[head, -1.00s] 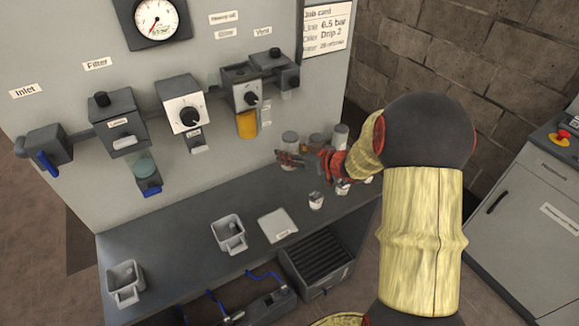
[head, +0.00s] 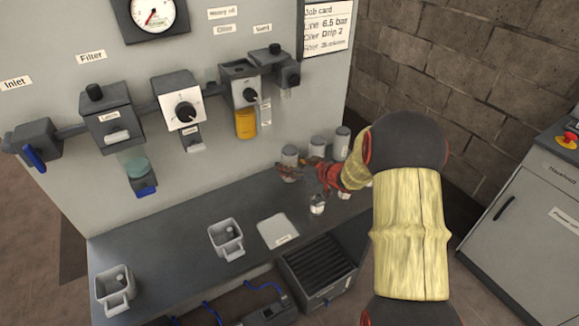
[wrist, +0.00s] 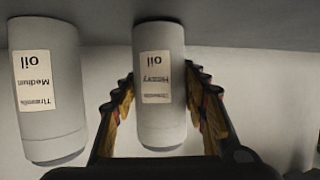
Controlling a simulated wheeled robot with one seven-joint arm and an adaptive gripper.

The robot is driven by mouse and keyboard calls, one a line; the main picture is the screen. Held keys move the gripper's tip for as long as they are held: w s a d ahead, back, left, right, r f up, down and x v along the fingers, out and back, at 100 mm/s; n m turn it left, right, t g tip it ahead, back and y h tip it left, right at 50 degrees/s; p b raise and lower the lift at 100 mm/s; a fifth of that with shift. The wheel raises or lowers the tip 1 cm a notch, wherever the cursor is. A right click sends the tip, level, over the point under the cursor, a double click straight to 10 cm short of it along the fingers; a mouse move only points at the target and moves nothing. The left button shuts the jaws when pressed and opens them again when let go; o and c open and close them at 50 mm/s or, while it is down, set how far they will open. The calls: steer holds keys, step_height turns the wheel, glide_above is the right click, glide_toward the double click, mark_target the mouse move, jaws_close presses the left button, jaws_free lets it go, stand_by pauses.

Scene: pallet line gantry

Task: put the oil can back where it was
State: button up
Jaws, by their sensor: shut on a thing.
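A grey cylindrical can labelled Heavy oil (wrist: 160,112) stands between the two fingers of my gripper (wrist: 158,85) in the wrist view, which shows it upside down. My gripper is shut on this can. In the head view, my red gripper (head: 300,172) is at the leftmost can (head: 289,153) of a row of three at the back of the bench. The can looks upright, with its base at the bench surface; I cannot tell whether it is lifted. A Medium oil can (wrist: 48,95) stands apart, beside the left finger in the wrist view.
Two other cans (head: 317,144) (head: 342,138) stand close to the right of my gripper. A small cup (head: 317,205) is in front. A flat plate (head: 278,231) and two grey bins (head: 226,239) (head: 115,288) are further left. The gauge panel (head: 70,190) rises behind the bench.

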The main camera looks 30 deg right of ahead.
steer(key=shift+f, duration=0.1)
steer(key=o, duration=1.4)
steer(key=shift+o, duration=0.7)
